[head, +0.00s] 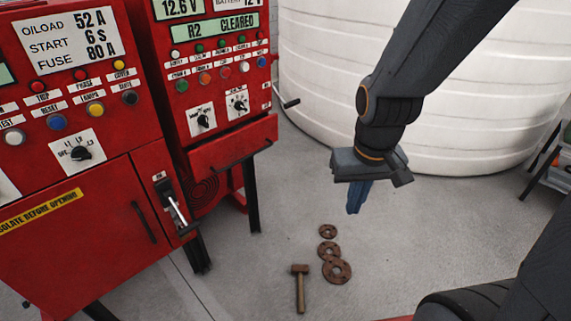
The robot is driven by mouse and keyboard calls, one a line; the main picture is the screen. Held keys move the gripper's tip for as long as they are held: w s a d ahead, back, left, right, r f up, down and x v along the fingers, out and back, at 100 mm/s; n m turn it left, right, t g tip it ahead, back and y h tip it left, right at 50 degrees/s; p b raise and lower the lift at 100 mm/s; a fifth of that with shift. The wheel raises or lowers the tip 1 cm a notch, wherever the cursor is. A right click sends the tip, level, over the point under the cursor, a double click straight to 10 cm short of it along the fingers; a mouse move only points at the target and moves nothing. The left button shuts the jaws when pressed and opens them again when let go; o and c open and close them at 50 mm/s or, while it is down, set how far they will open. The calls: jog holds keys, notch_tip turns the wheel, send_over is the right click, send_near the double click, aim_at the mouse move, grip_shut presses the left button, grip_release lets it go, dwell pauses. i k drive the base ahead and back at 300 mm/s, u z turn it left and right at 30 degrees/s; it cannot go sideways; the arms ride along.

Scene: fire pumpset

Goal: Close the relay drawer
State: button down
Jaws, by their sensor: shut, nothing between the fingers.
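The relay drawer (222,147) appears to be the red drawer low on the right-hand red cabinet (222,85). Its front stands out from the cabinet, so it looks open. A dark bar handle (243,158) runs along its front. How far it is pulled out and what is inside cannot be told from this angle. My gripper (357,198) hangs to the right of the drawer, clear of it and above the floor. Its blue fingers point down, shut and empty.
A left red cabinet (75,225) with a lever switch (172,205) stands nearest. A crank handle (289,103) sticks out beyond the drawer. A white ribbed tank (430,95) fills the back. A hammer (300,288) and rusty flanges (337,270) lie on the floor.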

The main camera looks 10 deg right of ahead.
aim_at(220, 155)
jog(key=z, duration=0.25)
jog(key=k, duration=0.55)
jog(key=u, duration=0.55)
jog(key=i, duration=0.65)
jog(key=u, duration=0.4)
